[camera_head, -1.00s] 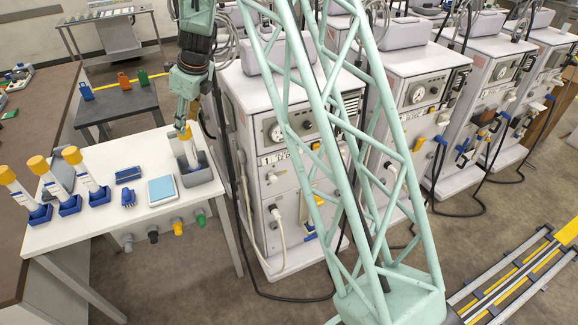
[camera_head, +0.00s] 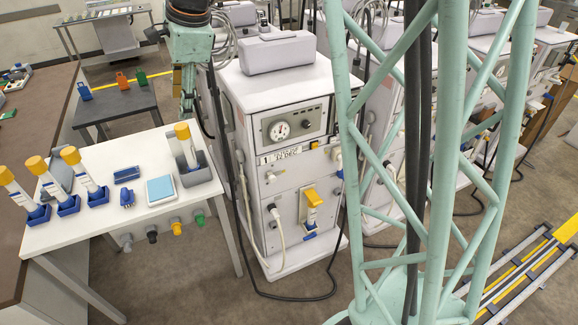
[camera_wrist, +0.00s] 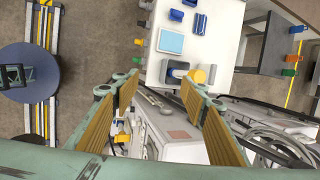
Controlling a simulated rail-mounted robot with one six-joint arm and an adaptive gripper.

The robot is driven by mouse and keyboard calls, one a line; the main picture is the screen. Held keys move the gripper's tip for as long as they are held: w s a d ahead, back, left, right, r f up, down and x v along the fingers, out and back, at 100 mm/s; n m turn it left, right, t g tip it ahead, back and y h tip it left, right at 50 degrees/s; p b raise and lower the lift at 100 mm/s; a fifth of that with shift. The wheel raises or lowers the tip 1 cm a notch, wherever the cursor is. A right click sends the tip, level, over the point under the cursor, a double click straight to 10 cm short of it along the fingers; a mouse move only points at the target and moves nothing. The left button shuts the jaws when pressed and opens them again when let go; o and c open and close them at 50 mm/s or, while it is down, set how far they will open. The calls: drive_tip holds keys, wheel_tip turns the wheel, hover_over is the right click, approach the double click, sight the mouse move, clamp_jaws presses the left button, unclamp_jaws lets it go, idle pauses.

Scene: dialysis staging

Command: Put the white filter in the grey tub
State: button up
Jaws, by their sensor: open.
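A white filter with a yellow-orange cap (camera_head: 185,143) stands nearly upright, leaning slightly, with its lower end inside the grey tub (camera_head: 200,179) at the right end of the white table. The tub's front wall hides its base. In the wrist view the yellow cap (camera_wrist: 199,76) shows beside the grey tub (camera_wrist: 172,80). My gripper (camera_wrist: 160,80) is open with nothing between its fingers, and it is apart from the filter. In the head view only part of my arm's end shows at the top, behind the tub.
Three similar filters (camera_head: 84,172) stand in blue holders at the table's left. A blue-topped box (camera_head: 161,189) and small blue items (camera_head: 127,175) lie between. A white machine (camera_head: 285,130) with a yellow-capped filter on its front stands right of the table. A dark low table (camera_head: 120,105) is behind.

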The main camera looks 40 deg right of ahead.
drive_tip(key=s+r+n, duration=0.5)
drive_tip(key=s, duration=0.7)
drive_tip(key=s+r+n, duration=0.5)
drive_tip(key=s, duration=0.7)
drive_tip(key=s+d+f+n+h, duration=0.1)
drive_tip(key=s+n, duration=0.8)
drive_tip(key=s, duration=1.3)
drive_tip(key=shift+s+d+f+h, duration=0.15)
drive_tip(key=shift+d+h, duration=0.3)
drive_tip(key=shift+h, duration=0.05)
wheel_tip(320, 180, down, 15)
drive_tip(key=b, duration=1.4)
drive_tip(key=shift+r+b, duration=0.2)
drive_tip(key=shift+b, duration=0.2)
